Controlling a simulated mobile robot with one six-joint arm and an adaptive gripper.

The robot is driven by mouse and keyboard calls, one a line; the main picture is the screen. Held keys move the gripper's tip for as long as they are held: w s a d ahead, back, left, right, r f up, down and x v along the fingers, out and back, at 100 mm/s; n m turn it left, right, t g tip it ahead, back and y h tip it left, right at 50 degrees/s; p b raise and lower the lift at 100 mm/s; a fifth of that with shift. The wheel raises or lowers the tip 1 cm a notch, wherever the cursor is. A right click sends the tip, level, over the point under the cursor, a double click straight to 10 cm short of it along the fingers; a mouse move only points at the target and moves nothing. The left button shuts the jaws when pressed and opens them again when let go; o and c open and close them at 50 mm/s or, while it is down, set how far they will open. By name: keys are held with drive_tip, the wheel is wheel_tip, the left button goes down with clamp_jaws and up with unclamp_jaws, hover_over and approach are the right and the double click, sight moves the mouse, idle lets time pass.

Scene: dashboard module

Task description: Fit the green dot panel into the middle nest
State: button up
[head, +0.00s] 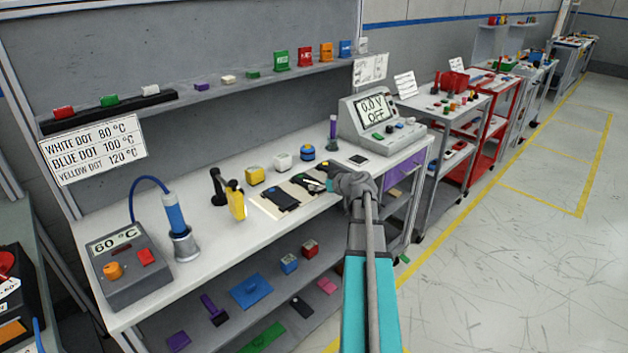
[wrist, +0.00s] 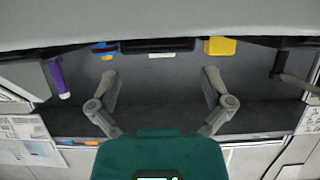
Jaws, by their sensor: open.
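In the head view a pale nest board (head: 262,204) lies on the white bench. Dark panels lie along it, one at its left (head: 281,199) and one near its middle (head: 307,182). Small pale and green marks show by the middle one, partly hidden by my gripper, so I cannot tell which panel has the green dot. My gripper (head: 337,181) is at the board's right end. In the wrist view my gripper (wrist: 160,74) is open, with nothing between its fingertips. A dark flat shape (wrist: 158,45) shows beyond them; I cannot tell what it is.
A yellow block (head: 255,175), a white block (head: 282,161) and a blue-and-yellow block (head: 307,153) stand behind the board. A black tool stand (head: 218,187) is to its left. A purple tool (head: 333,127) and a meter (head: 382,118) stand behind my gripper.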

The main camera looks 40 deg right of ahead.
drive_tip(key=p+v, duration=0.2)
drive_tip(key=v, duration=0.5)
drive_tip(key=shift+s, duration=0.4)
drive_tip(key=shift+s+r, duration=0.1)
drive_tip(key=shift+r, duration=0.05)
idle(0.4)
